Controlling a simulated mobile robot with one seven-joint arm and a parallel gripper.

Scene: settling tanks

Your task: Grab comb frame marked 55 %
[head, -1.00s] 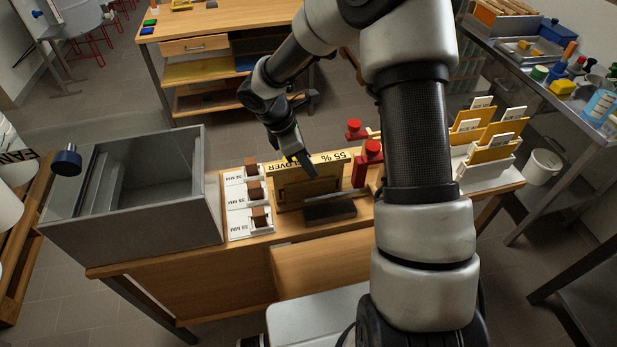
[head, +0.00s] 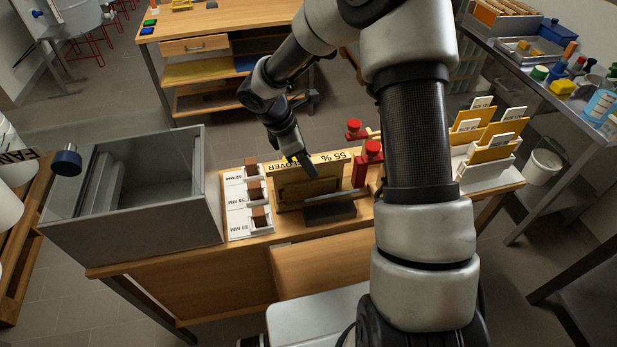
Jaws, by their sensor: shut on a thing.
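The comb frame marked 55 % (head: 312,191) stands upright on the wooden bench, its label upside down along the top bar beside the word "CLOVER", partly covered by my gripper. My gripper (head: 303,168) reaches down from above onto the top bar of this frame and is shut on it. The fingertips are small and partly hidden against the bar. A dark block (head: 330,212) lies in front of the frame's lower edge.
Left of the frame is a white rack (head: 236,213) with brown blocks, then a grey open tank (head: 150,222). Red clamps (head: 367,165) stand close on the right. White holders with yellow plates (head: 490,150) are further right. A stainless side table (head: 555,90) is cluttered.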

